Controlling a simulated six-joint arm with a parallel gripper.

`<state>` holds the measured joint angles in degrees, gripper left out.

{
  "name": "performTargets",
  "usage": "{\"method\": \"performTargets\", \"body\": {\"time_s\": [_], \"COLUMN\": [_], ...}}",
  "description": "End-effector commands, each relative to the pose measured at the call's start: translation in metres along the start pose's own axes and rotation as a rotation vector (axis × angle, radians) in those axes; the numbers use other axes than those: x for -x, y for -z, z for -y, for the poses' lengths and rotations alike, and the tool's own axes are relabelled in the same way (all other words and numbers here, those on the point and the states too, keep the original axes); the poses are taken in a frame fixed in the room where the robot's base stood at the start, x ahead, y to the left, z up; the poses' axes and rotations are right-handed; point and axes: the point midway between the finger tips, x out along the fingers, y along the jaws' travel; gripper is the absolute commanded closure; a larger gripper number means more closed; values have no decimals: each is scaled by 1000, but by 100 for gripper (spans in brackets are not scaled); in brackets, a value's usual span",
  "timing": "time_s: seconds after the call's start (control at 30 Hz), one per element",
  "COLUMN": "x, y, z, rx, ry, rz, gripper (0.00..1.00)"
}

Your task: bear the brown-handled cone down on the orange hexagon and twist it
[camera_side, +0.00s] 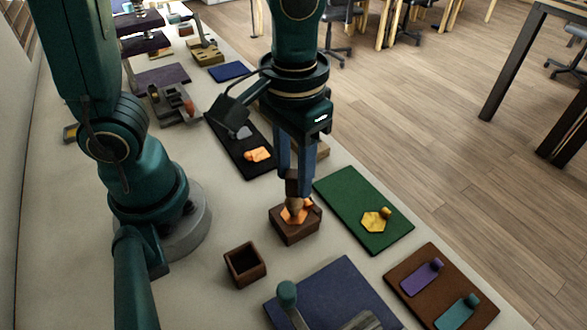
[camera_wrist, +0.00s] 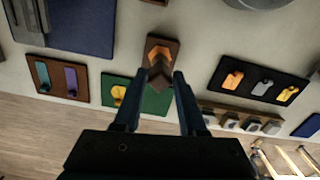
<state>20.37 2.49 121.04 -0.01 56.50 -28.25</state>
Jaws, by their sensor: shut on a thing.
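My gripper (camera_side: 292,178) is shut on the brown handle (camera_side: 292,188) of the cone (camera_side: 296,204) and points straight down. The cone's tip is at the orange hexagon (camera_side: 286,216), which sits on top of a dark brown block (camera_side: 296,234). The cone covers part of the hexagon, and I cannot tell how firmly they touch. In the wrist view the brown handle (camera_wrist: 160,76) is between my fingertips (camera_wrist: 155,80), with the block (camera_wrist: 165,41) behind it.
An open brown box (camera_side: 245,266) stands front left of the block. A green mat (camera_side: 347,190) with a yellow tag lies right. A brown mat (camera_side: 410,285) holds purple and teal tags. A black mat (camera_side: 226,130) lies behind. A blue mat (camera_side: 345,275) lies in front.

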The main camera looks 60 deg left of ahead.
Motion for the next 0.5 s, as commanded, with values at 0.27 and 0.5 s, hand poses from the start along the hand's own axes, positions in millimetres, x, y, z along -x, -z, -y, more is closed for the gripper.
{"method": "performTargets", "body": {"time_s": [0.27,0.5], "x": [-2,-2], "y": [0,0], "z": [0,0], "rx": [-202,-398], "ry": [0,1], "rz": [1,2], "gripper": [100,100]}}
